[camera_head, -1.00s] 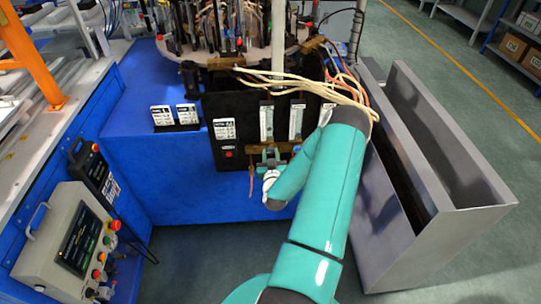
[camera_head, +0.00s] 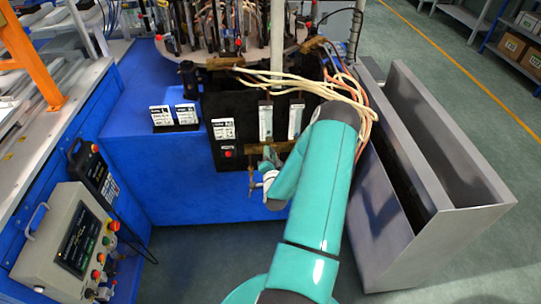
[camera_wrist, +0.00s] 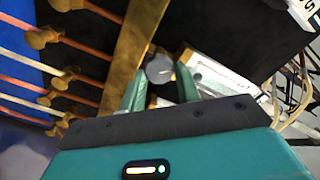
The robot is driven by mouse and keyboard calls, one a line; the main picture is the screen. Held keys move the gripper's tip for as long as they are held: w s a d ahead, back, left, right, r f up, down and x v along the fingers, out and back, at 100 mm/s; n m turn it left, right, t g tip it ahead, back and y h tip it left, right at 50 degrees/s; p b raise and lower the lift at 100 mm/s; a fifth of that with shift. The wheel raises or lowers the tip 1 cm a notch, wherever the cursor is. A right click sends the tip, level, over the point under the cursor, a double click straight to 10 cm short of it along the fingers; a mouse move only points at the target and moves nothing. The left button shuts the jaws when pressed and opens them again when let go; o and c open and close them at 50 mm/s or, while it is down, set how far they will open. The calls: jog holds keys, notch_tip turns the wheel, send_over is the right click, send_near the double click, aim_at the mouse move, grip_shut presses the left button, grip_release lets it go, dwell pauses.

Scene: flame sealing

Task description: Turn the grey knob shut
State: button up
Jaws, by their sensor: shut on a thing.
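The grey knob (camera_wrist: 160,68) is a round dark-grey cap in the middle of the wrist view. It sits beside a brass-coloured bar (camera_wrist: 130,55) on the black panel. My gripper (camera_wrist: 160,85) has its two green fingers on either side of the knob, shut on it. In the head view my gripper (camera_head: 268,165) is at the lower front of the black panel, under the white flow tubes (camera_head: 265,122). The knob is hidden there behind my gripper and arm.
Brass fittings with orange and pale hoses (camera_wrist: 60,75) lie left of the fingers in the wrist view. Cream hoses (camera_head: 320,88) hang above my arm. A grey metal bin (camera_head: 400,225) stands close on the right. A control box (camera_head: 70,240) is at lower left.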

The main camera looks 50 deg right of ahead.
jog(key=m, duration=0.3)
jog(key=shift+m, duration=0.4)
jog(key=shift+f+m, duration=0.1)
jog(key=shift+m, duration=1.6)
jog(key=o, duration=0.9)
jog(key=shift+o, duration=0.2)
jog(key=shift+s, duration=0.1)
jog(key=v, duration=1.3)
jog(key=shift+s+a, duration=0.25)
jog(key=shift+a, duration=0.05)
